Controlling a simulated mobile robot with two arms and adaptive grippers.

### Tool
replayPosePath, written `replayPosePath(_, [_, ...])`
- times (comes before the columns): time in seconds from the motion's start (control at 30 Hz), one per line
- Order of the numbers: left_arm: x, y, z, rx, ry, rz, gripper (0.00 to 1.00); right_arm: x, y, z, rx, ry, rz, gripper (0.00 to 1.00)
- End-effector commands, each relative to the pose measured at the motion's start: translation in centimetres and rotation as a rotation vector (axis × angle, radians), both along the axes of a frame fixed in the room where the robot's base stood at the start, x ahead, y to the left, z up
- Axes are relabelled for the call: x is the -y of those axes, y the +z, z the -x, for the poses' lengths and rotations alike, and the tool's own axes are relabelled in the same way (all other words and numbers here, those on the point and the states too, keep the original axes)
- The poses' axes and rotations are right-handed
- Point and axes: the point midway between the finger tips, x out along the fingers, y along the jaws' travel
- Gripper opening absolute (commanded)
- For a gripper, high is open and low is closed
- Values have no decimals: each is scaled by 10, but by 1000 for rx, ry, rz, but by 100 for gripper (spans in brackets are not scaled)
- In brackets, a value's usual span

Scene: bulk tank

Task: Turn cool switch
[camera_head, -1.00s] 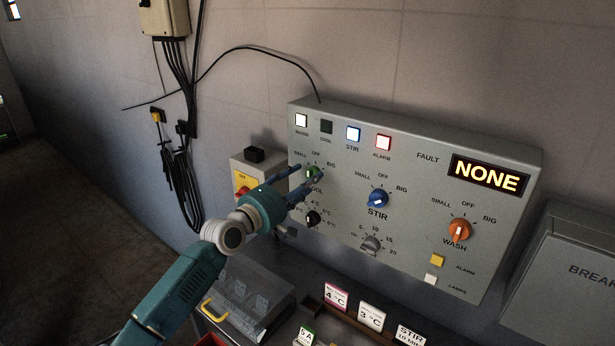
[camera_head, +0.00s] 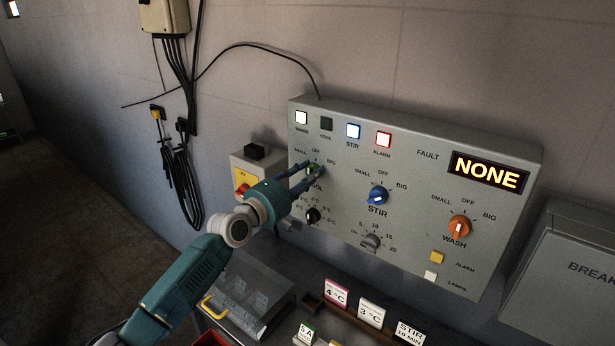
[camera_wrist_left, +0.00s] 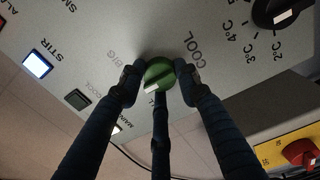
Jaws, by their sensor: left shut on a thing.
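The green COOL switch (camera_head: 312,168) is a round knob at the left of the grey control panel (camera_head: 420,150), with SMALL, OFF and BIG printed around it. My left gripper (camera_head: 316,170) is shut on the green switch. In the left wrist view, the green switch (camera_wrist_left: 158,75) sits between two dark fingertips, with a third finger below it. Its white mark shows, but the fingers hide part of the scale, so I cannot tell its exact setting. The COOL lamp (camera_head: 327,124) is dark. My right gripper is not in view.
A black temperature knob (camera_head: 312,215) is just below the gripper. The blue STIR knob (camera_head: 378,196) and orange WASH knob (camera_head: 459,228) are to the right. A box with a red and yellow switch (camera_head: 242,185) is at the left. Cards (camera_head: 371,316) stand below the panel.

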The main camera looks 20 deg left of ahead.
Motion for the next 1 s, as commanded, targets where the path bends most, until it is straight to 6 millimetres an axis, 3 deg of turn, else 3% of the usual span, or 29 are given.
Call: replayPosePath(1.0, [-1,-2,0,251,1,-697,7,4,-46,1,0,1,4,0])
